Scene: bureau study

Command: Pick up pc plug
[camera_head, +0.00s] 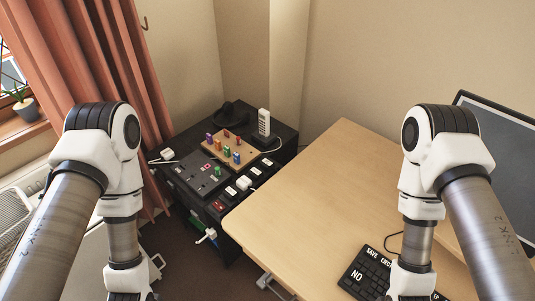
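Several white plugs are in view, and I cannot tell which one is the pc plug. One white plug (243,183) sits on the front part of the black cabinet top (283,137). Another white plug (167,154) lies at the cabinet's left edge with a cable. A third white plug (209,235) is low on the cabinet's front side, with a cable. Both my arms come down at the left and right. My grippers are below the frame's bottom edge, so their state is hidden.
A wooden board with coloured pegs (228,152), a cordless phone (264,124) and a dark panel (196,175) crowd the cabinet. The wooden desk (320,200) is mostly clear; a black keyboard (366,272) and a monitor (505,140) are at right. Curtains (100,60) hang at left.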

